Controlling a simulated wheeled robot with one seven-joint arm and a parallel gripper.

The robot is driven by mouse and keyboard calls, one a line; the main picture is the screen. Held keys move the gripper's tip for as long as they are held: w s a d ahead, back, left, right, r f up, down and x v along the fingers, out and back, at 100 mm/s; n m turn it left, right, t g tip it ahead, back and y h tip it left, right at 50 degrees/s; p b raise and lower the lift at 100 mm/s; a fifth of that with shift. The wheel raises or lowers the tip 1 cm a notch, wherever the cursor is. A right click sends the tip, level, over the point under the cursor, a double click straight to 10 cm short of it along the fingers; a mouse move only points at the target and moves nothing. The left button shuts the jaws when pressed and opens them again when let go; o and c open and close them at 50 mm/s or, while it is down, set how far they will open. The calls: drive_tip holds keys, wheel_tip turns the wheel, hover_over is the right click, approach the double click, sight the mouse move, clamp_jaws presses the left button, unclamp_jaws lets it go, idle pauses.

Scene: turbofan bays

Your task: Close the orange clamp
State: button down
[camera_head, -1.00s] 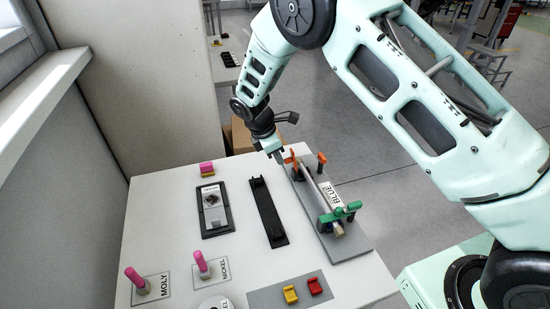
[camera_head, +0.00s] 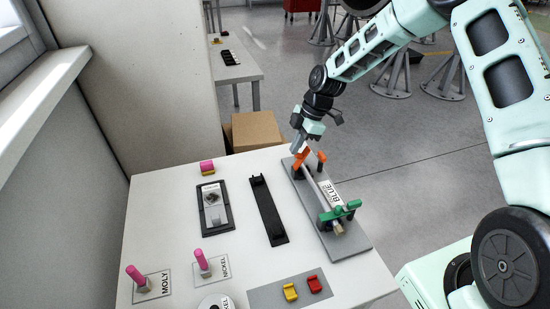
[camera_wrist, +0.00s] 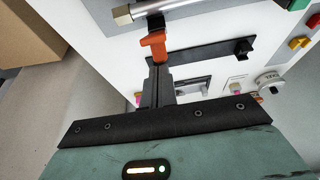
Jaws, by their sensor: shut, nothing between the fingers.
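The orange clamp (camera_head: 303,158) is at the far end of a grey plate (camera_head: 354,243) on the white table, around the far part of a grey rod (camera_head: 315,186). A second orange part (camera_head: 321,157) stands to its right. In the wrist view an orange clamp piece (camera_wrist: 154,44) lies right at my fingertips. My gripper (camera_head: 298,146) is shut with nothing between its fingers, at the orange clamp's upper end; its closed fingers show in the wrist view (camera_wrist: 158,68). I cannot tell whether they touch the clamp. A green clamp (camera_head: 340,211) sits at the rod's near end.
A long black holder (camera_head: 267,210) and a black framed tray (camera_head: 214,211) lie left of the plate. Pink-topped pegs (camera_head: 135,275), yellow and red blocks (camera_head: 314,284) stand nearer. A cardboard box (camera_head: 256,131) is behind the table.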

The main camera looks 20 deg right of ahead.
sight(304, 156)
drive_tip(key=d+y+b, duration=0.1)
drive_tip(key=d+f+y+b, duration=0.1)
drive_tip(key=shift+d+y, duration=0.15)
drive_tip(key=shift+y, duration=0.25)
drive_tip(key=d+y+b, duration=0.1)
drive_tip(key=d+f+y+b, duration=0.1)
drive_tip(key=b, duration=0.1)
drive_tip(key=shift+y, duration=0.4)
drive_tip(key=d+y+b, duration=0.1)
drive_tip(key=y+b, duration=0.1)
drive_tip(key=b, duration=0.1)
drive_tip(key=d+f+y+b, duration=0.1)
drive_tip(key=b, duration=0.2)
drive_tip(key=shift+f+y+b, duration=0.3)
drive_tip(key=shift+y+b, duration=0.1)
drive_tip(key=y+b, duration=0.1)
drive_tip(key=b, duration=0.2)
drive_tip(key=shift+d+f+y, duration=0.2)
drive_tip(key=shift+d+y, duration=0.15)
drive_tip(key=shift+y, duration=0.05)
